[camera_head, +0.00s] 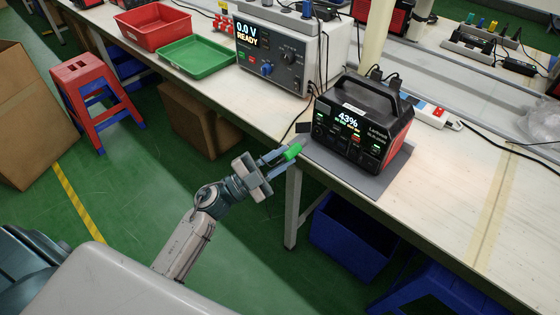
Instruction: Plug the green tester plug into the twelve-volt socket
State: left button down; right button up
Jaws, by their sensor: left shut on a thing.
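A dark piece shows beside the plug's upper side. My right gripper is not in view.
A grey test unit (277,55) reading 0.0 V READY stands behind on the table (475,165). Red (152,27) and green (197,58) trays lie farther left. A white power strip (437,116) lies right of the power station. Blue bins (345,240) sit under the table.

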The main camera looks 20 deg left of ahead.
aim_at(297, 146)
pick_arm(q)
jog(key=shift+w+d, duration=0.3)
jog(key=shift+w, duration=0.55)
jog(key=shift+w+d, duration=0.3)
jog(key=shift+w, duration=0.5)
jog(key=shift+w+d, duration=0.2)
jog(key=shift+w, duration=0.3)
jog(key=shift+w+d, duration=0.15)
jog(key=shift+w, duration=0.3)
jog(key=shift+w+d, duration=0.1)
jog(key=shift+w, duration=0.05)
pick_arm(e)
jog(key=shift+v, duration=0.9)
pick_arm(q)
jog(key=shift+p, duration=0.55)
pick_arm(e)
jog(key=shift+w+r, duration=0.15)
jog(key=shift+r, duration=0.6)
pick_arm(q)
jog(key=shift+w+d, duration=0.1)
jog(key=shift+w, duration=0.15)
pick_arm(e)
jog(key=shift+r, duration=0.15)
pick_arm(q)
jog(key=shift+w+d+p, duration=0.1)
jog(key=shift+w+p, duration=0.2)
jog(key=shift+w, duration=0.05)
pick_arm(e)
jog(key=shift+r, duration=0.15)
